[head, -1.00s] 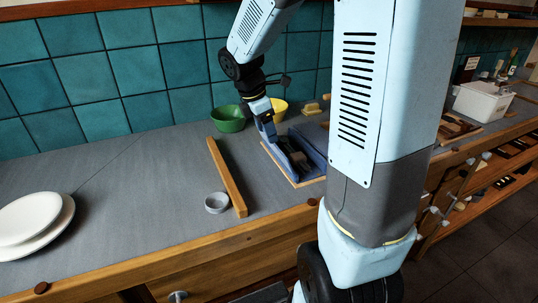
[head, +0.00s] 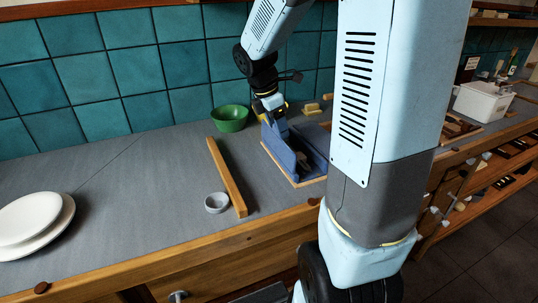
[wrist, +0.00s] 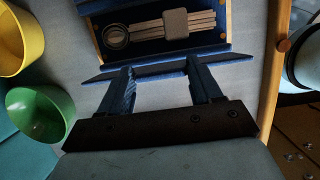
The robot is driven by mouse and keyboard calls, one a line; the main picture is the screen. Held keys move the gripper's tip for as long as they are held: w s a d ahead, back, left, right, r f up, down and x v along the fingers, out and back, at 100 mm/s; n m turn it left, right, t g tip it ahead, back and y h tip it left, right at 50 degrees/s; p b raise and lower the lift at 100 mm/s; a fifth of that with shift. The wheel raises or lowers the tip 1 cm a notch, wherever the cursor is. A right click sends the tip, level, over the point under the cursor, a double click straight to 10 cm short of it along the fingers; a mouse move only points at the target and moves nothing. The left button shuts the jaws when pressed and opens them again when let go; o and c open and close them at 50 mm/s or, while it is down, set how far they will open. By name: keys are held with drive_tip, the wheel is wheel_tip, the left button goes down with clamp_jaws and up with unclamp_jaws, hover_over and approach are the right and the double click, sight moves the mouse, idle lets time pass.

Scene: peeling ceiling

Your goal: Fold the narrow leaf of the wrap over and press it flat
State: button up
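The blue wrap (head: 314,158) lies on a wood-edged board on the counter. Its narrow leaf (head: 279,150) stands raised on the left side of the wrap. In the wrist view the leaf (wrist: 228,62) appears as a thin blue strip across my fingertips. My gripper (wrist: 160,72) has its two fingers spread apart, their tips at the leaf; I cannot tell firm contact. In the head view my gripper (head: 274,112) is at the leaf's upper part. Inside the wrap lie a dark ring (wrist: 115,36), several pale sticks (wrist: 147,29) and a tan block (wrist: 175,22).
A green bowl (head: 230,118) stands behind left; a yellow bowl (wrist: 22,40) shows beside it in the wrist view. A wooden bar (head: 228,177) and a small grey cup (head: 216,203) lie left of the wrap. White plates (head: 33,222) are far left, with clear counter between.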

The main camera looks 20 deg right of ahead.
drive_tip(key=shift+d, duration=0.1)
drive_tip(key=shift+d+f, duration=0.2)
drive_tip(key=shift+d, duration=0.8)
drive_tip(key=o, duration=0.6)
drive_tip(key=shift+c, duration=0.2)
drive_tip(key=shift+r, duration=0.1)
wheel_tip(320, 180, up, 8)
idle(0.5)
